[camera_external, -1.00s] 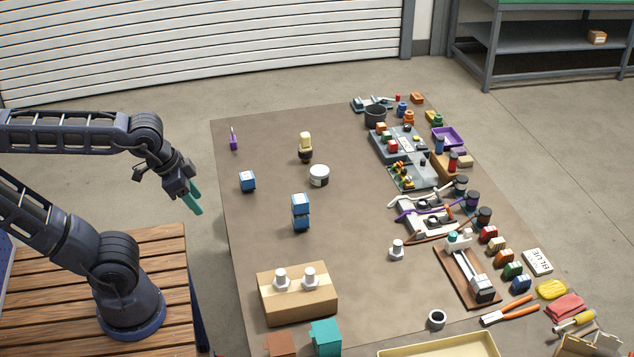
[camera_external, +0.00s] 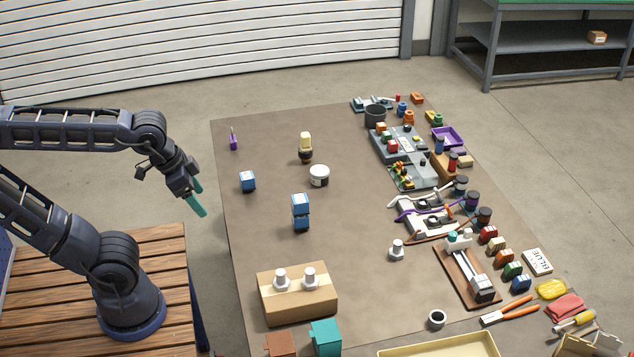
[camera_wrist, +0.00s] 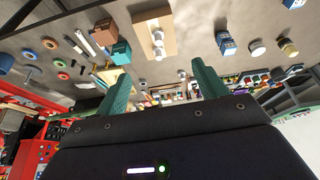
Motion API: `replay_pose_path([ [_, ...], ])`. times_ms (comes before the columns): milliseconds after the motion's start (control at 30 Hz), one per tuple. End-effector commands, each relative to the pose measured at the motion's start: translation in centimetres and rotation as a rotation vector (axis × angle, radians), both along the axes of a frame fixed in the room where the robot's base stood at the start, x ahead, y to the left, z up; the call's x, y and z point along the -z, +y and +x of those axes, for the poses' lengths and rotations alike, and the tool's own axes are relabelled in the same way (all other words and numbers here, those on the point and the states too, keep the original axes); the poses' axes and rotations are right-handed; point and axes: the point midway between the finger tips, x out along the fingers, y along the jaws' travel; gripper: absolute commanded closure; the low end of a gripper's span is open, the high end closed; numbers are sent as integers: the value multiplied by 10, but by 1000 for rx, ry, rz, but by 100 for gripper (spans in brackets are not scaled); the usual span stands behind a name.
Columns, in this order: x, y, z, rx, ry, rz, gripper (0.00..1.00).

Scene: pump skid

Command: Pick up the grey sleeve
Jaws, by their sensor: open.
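A short, hollow grey-white cylinder with a dark opening (camera_external: 437,319) stands near the front edge of the table, right of the carton. It looks like the grey sleeve, but it is too small to be sure. My gripper (camera_external: 199,198) has teal fingers and hangs over the gap left of the table, far from that cylinder. In the wrist view my gripper (camera_wrist: 160,72) is open, with nothing between its fingers. I cannot pick out the sleeve for certain in the wrist view.
A carton (camera_external: 297,305) carries two pale stepped cylinders. A similar pale piece (camera_external: 397,250) stands alone. Stacked blue blocks (camera_external: 300,212), a white round tub (camera_external: 319,176) and a yellow-and-black piece (camera_external: 305,148) stand mid-table.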

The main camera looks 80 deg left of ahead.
Motion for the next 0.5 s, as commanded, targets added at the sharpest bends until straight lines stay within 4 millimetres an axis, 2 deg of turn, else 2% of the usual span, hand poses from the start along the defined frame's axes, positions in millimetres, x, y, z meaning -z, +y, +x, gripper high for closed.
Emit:
replay_pose_path([
  [167,-15,-4,37,-95,30,-53,29],
  [500,-35,-19,130,-341,96,-164,29],
])
